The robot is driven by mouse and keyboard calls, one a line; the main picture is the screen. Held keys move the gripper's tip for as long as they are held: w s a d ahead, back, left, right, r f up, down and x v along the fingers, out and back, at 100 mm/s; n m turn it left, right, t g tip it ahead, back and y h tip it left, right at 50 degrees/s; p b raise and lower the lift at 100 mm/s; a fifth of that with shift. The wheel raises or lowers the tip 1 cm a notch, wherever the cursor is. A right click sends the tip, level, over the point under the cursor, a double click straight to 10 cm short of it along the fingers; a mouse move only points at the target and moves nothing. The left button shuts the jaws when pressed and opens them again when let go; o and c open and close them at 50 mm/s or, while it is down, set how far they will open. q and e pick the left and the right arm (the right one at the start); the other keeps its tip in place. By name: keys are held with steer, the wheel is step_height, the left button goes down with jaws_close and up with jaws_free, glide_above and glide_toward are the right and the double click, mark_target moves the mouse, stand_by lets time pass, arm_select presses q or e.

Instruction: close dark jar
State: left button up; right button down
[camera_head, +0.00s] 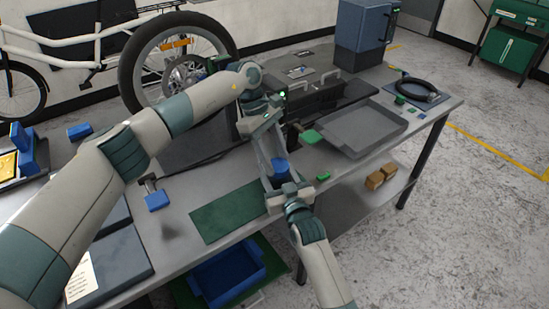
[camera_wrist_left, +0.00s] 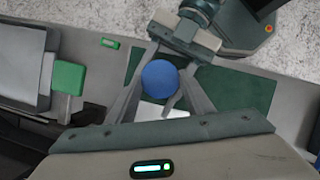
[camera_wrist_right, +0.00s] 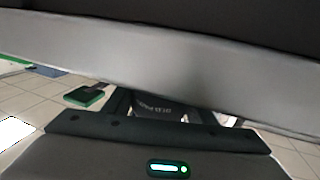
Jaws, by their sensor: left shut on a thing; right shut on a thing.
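The dark jar (camera_head: 281,179) is upright above the table's front edge, its lower part hidden by my right gripper (camera_head: 279,184). My right gripper is shut on it. Its dark side with pale lettering shows in the right wrist view (camera_wrist_right: 152,106). The round blue lid (camera_head: 280,165) is directly over the jar; it shows from above in the left wrist view (camera_wrist_left: 159,75). My left gripper (camera_head: 278,161) reaches down from above and is shut on the lid. I cannot tell whether lid and jar touch or whether the lid is seated.
A green mat (camera_head: 226,212) lies to the left on the workbench. A grey tray (camera_head: 362,130) and a green block (camera_head: 311,137) are to the right. A black toolbox (camera_head: 312,97) stands behind. A blue bin (camera_head: 230,274) and brown boxes (camera_head: 376,180) are below.

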arm_select(q)
steer(key=m, duration=0.2)
steer(key=m+g+y, duration=0.1)
steer(key=m, duration=0.3)
steer(key=shift+w+d+y, duration=0.25)
steer(key=shift+y, duration=0.15)
steer(key=m+y, duration=0.1)
steer(key=m, duration=0.4)
steer(key=shift+d+g+y, duration=0.15)
steer(key=shift+g+y, duration=0.25)
steer(key=o, duration=1)
steer(key=shift+r, duration=2.3)
steer(key=shift+n, duration=0.3)
steer(key=shift+c, duration=0.2)
